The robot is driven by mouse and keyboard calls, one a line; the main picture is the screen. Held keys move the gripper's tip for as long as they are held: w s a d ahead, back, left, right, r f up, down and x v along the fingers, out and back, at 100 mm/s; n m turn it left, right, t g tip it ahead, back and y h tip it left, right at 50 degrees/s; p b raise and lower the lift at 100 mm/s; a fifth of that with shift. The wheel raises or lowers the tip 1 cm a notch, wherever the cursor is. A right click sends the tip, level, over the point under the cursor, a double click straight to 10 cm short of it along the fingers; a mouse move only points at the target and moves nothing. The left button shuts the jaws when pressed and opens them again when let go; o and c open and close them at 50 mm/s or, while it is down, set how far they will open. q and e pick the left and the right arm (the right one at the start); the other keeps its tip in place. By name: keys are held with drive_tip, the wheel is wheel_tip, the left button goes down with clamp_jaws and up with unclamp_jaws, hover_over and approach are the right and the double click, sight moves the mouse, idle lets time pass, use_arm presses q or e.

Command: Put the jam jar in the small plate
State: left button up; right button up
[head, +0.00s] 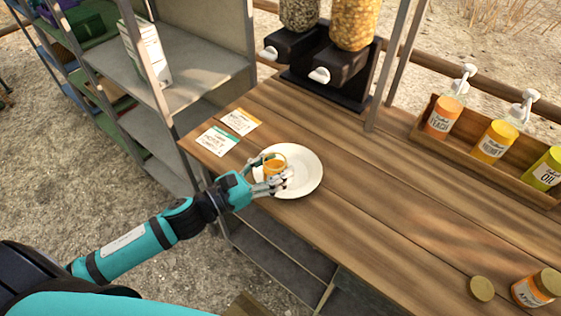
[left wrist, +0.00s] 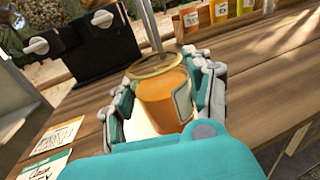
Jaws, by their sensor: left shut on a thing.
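The orange jam jar (head: 274,163) is between the fingers of my left gripper (head: 270,174), which is shut on it. In the left wrist view the jar (left wrist: 163,100) is upright or nearly so, with a gold-coloured rim, and the left gripper's fingers (left wrist: 165,108) press on its two sides. The small white plate (head: 310,175) lies on the wooden counter, directly behind and under the jar in the head view. I cannot tell whether the jar's base touches the plate. My right gripper is not in view.
Two cards (head: 240,122) (head: 216,141) lie left of the plate on the counter (head: 400,210). A dark dispenser stand (head: 325,75) is behind. A wooden box (head: 480,160) holds bottles and jars at right. Another jar (head: 535,288) and a round lid (head: 481,289) are at front right. The counter's middle is clear.

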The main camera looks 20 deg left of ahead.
sight(275, 160)
use_arm(q)
drive_tip(key=w, duration=0.3)
drive_tip(key=shift+w+f, duration=0.15)
drive_tip(key=shift+w, duration=0.2)
wheel_tip(275, 160, down, 3)
drive_tip(key=shift+d+f+p, duration=0.1)
drive_tip(key=shift+f+p, duration=0.1)
drive_tip(key=shift+p, duration=0.15)
drive_tip(key=shift+s+f, duration=0.1)
drive_tip(key=shift+f, duration=0.1)
drive_tip(key=o, duration=1.4)
drive_tip(key=shift+o, duration=0.2)
drive_tip(key=shift+r, duration=0.1)
